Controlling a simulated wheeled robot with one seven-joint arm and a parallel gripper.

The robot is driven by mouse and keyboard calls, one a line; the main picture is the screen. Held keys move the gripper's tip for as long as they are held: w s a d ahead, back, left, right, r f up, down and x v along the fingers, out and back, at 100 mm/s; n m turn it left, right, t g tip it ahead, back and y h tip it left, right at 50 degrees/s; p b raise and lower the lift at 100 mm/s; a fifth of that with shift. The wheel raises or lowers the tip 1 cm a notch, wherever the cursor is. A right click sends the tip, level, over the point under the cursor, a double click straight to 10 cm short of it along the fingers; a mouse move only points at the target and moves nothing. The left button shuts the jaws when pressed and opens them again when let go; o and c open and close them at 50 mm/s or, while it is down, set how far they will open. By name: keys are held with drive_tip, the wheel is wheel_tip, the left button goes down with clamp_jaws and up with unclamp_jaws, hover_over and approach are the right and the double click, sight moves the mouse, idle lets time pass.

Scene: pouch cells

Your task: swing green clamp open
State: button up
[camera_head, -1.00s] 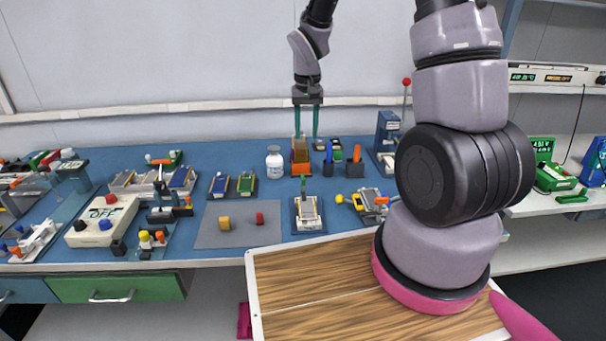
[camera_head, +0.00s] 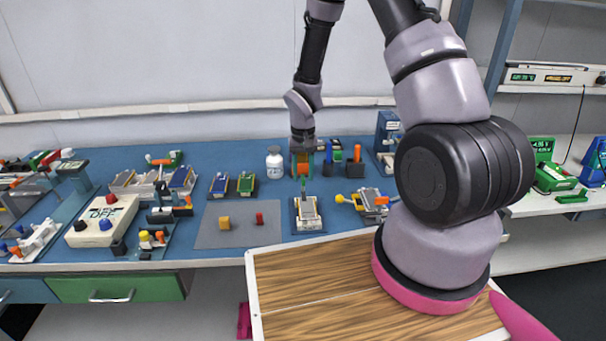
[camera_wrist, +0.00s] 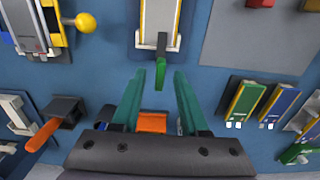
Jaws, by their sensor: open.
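The green clamp handle (camera_head: 303,183) stands at the back end of a small white fixture (camera_head: 308,213) holding a pale flat cell. In the wrist view the green handle (camera_wrist: 160,75) hangs from a dark lever arm over the near end of the fixture (camera_wrist: 143,38). My gripper (camera_head: 303,172) is above the bench just behind the clamp, pointing down. In the wrist view my gripper (camera_wrist: 159,80) is open, its two teal fingers on either side of the green handle with a visible gap on each side. I cannot tell whether the fingertips are level with the handle.
A grey mat (camera_head: 238,232) with yellow and red blocks lies left of the fixture. A device with a yellow knob (camera_head: 339,198) stands to the right. A white bottle (camera_head: 274,163) and an orange-handled holder (camera_head: 356,165) stand nearby. Blue bench shows around the fixture.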

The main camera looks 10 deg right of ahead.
drive_tip(key=shift+f, duration=0.1)
clamp_jaws()
drive_tip(key=shift+n, duration=0.4)
drive_tip(key=n, duration=0.8)
drive_tip(key=shift+n, duration=0.3)
drive_tip(key=n, duration=0.8)
drive_tip(key=shift+n, duration=0.4)
